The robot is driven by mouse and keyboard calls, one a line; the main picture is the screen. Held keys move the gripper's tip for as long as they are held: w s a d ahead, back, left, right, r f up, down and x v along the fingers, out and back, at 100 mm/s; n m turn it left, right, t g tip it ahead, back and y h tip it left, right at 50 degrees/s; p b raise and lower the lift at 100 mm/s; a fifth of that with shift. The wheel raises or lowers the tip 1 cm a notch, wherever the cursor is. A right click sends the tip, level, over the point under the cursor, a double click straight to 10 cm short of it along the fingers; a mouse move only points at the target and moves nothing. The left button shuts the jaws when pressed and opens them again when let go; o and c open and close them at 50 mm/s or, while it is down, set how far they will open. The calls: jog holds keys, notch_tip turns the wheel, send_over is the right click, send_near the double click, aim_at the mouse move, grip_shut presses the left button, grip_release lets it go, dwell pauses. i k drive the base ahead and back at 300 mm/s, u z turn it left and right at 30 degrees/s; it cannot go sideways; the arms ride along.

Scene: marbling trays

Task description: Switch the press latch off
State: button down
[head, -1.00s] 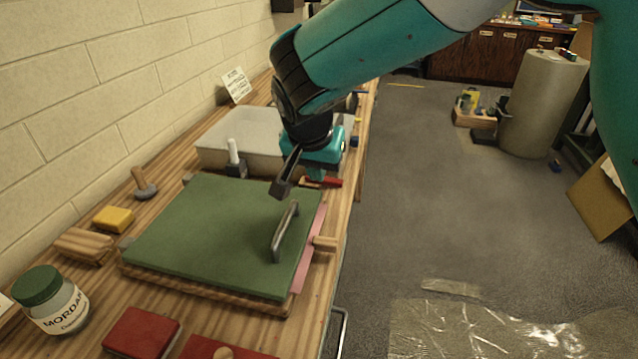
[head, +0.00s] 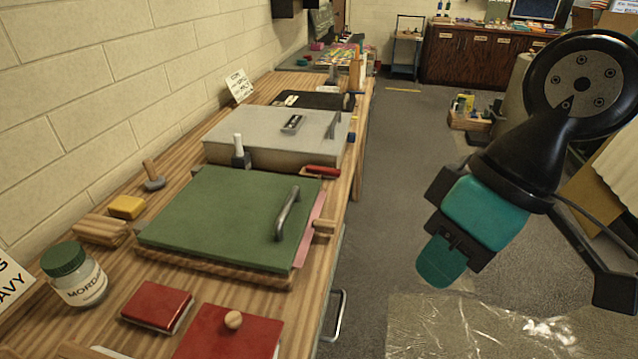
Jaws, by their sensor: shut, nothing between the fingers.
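A green board (head: 225,210) with a metal handle (head: 288,212) lies flat on a wooden base, pink sheet showing at its right edge. A black block with an upright white lever (head: 239,150) stands at its back edge. A wooden peg (head: 323,226) sticks out at its right side. Which of these is the press latch I cannot tell for sure. My gripper (head: 441,262), teal and black, is shut and empty. It hangs right of the bench over the floor, well apart from the board and lever.
A grey box-like tray (head: 225,150) with a handle and a small dark fitting on top stands behind the board. A red-handled tool (head: 323,171) lies beside it. A jar (head: 75,275), red blocks (head: 157,305) and a yellow block (head: 127,207) surround the board.

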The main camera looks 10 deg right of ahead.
aim_at(316, 169)
jog(key=u, duration=0.5)
jog(key=k, duration=1.1)
jog(key=z, duration=0.2)
jog(key=i, duration=0.55)
jog(key=z, duration=0.5)
jog(key=i, duration=1.15)
jog(key=u, duration=0.75)
